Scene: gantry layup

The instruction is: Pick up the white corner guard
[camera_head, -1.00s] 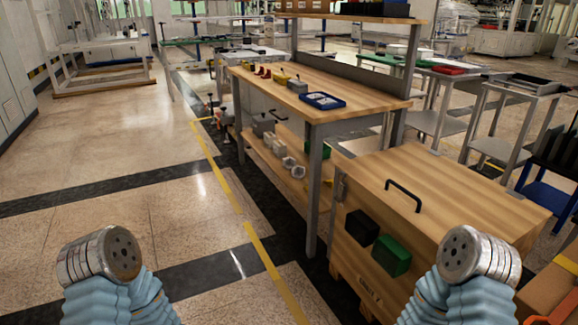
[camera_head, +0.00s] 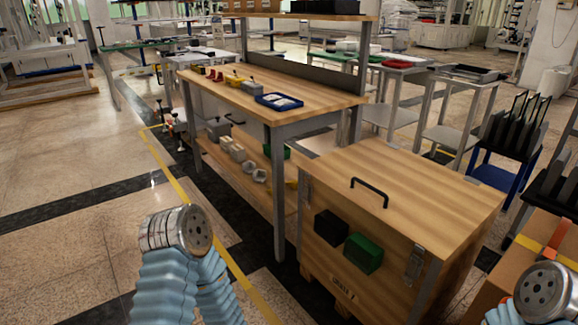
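I cannot make out a white corner guard for certain. Small pale blocks (camera_head: 237,152) and two pale rounded pieces (camera_head: 259,175) lie on the lower shelf of the wooden workbench, too small to identify. My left arm shows at the lower left, ending in a round metal joint above a blue sleeve. My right arm shows a similar joint at the lower right corner, partly cut off by the picture edge. No gripper fingers show on either arm, and both arm ends are apart from the bench.
The workbench (camera_head: 325,112) holds a blue tray (camera_head: 278,101) and small red and yellow items. A wooden crate (camera_head: 410,190) with a black handle stands in front. A cardboard box with an orange strap (camera_head: 557,238) is at the right. Open floor (camera_head: 80,225) lies left.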

